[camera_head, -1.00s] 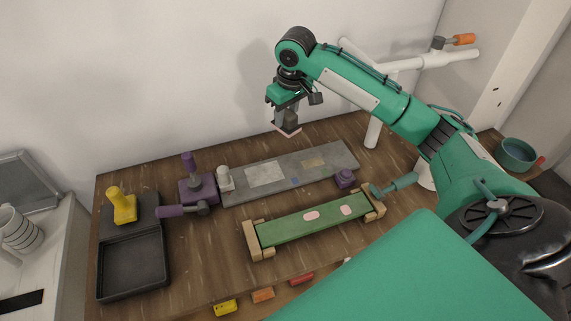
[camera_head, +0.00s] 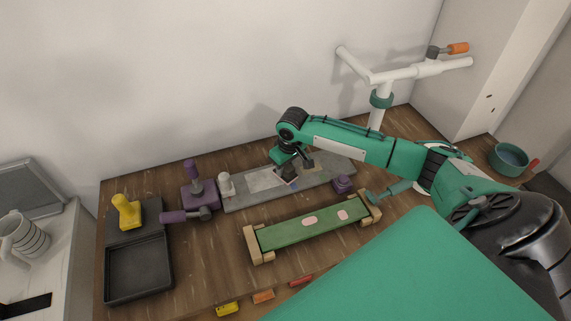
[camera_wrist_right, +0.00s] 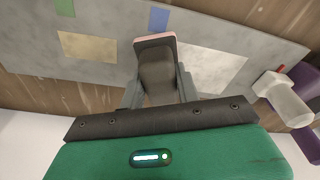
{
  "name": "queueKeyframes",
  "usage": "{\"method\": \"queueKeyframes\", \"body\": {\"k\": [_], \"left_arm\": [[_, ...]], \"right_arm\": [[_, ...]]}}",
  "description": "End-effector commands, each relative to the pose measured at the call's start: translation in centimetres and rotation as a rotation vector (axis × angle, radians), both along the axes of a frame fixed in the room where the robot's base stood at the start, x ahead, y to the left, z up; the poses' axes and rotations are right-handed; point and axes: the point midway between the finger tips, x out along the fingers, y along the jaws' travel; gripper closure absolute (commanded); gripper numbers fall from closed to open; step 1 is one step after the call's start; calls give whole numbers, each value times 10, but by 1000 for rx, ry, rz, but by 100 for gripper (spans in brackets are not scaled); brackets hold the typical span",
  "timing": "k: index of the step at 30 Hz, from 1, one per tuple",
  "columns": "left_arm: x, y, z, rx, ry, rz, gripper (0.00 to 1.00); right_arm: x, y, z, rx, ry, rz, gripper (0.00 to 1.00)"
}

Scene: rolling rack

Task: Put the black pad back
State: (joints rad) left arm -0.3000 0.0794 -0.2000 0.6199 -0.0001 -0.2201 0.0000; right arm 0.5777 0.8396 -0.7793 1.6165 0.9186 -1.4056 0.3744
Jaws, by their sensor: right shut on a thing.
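My right gripper (camera_head: 287,177) is low over the grey board (camera_head: 337,171), near its middle. It is shut on a dark block with a pink edge, which I take for the black pad (camera_wrist_right: 157,72). In the right wrist view the pad sticks out between the fingers (camera_wrist_right: 160,92), in front of the grey board (camera_wrist_right: 110,30). I cannot tell whether it touches the board. The board bears a pale patch (camera_head: 262,180), a tan patch (camera_wrist_right: 87,46), a blue patch (camera_wrist_right: 158,19) and a green patch (camera_wrist_right: 64,7). My left gripper is not in view.
Purple clamps (camera_head: 200,198) and a white knob (camera_head: 226,184) stand at the board's left end, a purple knob (camera_head: 342,184) at its right front. A green board (camera_head: 280,235) lies in front. A black tray (camera_head: 138,268) and yellow-handled tool (camera_head: 127,211) are left.

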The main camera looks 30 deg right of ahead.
Motion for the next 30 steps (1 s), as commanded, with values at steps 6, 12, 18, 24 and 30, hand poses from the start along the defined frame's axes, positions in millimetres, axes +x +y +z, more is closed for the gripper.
{"method": "queueKeyframes", "body": {"k": [6,12,18,24,30], "left_arm": [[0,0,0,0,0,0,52],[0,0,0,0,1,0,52],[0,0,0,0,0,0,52],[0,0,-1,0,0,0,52],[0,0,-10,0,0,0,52]], "right_arm": [[0,0,0,0,-1,0,86],[0,0,-3,0,-1,0,54],[0,0,-2,0,0,0,46],[0,0,1,0,-1,0,46],[-4,-1,31,0,-5,2,46]]}}
